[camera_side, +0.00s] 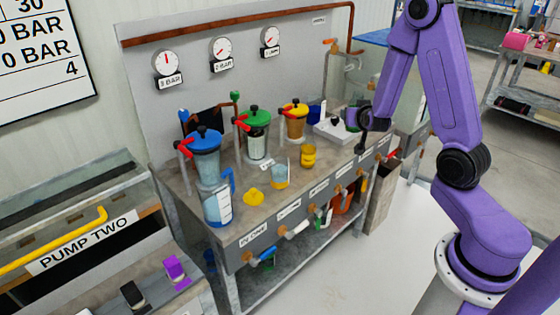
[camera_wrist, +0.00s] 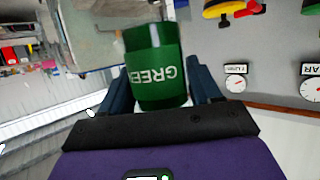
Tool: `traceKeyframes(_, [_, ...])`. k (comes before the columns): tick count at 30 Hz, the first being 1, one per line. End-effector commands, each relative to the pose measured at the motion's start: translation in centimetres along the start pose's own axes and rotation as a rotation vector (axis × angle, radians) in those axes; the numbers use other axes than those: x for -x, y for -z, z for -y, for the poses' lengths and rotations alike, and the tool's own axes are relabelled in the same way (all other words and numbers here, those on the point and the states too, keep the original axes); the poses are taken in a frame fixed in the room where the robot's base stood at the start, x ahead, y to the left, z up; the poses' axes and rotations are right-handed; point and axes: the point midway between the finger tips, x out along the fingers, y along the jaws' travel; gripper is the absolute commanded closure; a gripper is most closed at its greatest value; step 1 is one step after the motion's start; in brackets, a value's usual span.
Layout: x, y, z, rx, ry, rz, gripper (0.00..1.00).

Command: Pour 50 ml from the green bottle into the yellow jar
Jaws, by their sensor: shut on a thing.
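The green bottle (camera_wrist: 155,50), lettered GREEN, is between the blue fingers of my gripper (camera_wrist: 163,85) in the wrist view. The gripper is shut on it. The lettering and the wall gauge labels are both upside down in that view, so the bottle looks roughly upright.
A white tray (camera_side: 322,132) lies beside my gripper. Blue (camera_side: 205,142), green (camera_side: 257,120) and yellow (camera_side: 297,108) lidded vessels stand along the back. A measuring jug (camera_side: 217,207), a clear beaker (camera_side: 279,178) and a yellow piece (camera_side: 253,196) are near the front. Gauges hang behind.

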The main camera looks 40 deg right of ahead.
Motion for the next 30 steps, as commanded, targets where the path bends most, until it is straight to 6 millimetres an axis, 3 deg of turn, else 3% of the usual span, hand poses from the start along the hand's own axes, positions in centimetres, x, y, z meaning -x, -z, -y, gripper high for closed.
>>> traceKeyframes(11, [-1.4,1.7,3.2,0.042,0.106,-0.004,0.74])
traceKeyframes(30, [-3.8,5.6,12.9,0.205,0.496,-0.004,0.74])
